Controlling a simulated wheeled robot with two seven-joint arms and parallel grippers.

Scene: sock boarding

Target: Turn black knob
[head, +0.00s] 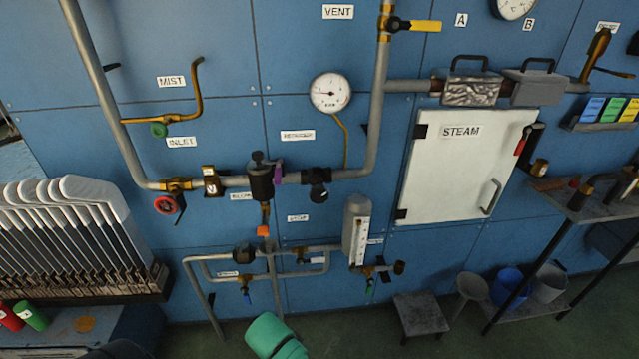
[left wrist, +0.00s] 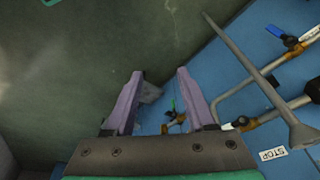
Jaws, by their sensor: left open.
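A round black knob (head: 319,193) hangs under the grey main pipe, right of the purple collar, on the blue wall panel in the head view. Another black cap (head: 257,158) tops the dark fitting to its left. I cannot tell for sure which of these dark parts is the task's knob. My left gripper (left wrist: 162,75) is open in the left wrist view, its two purple fingers apart with nothing held between them. Neither of these two dark parts shows clearly in that view. My right gripper is not in view.
The lower pipes carry small valves with a blue handle (left wrist: 275,31) and a green handle (left wrist: 172,105). A red handwheel (head: 165,205) and a pressure gauge (head: 330,93) are on the wall. A white STEAM door (head: 455,175) is to the right. A stool (head: 420,313) stands below.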

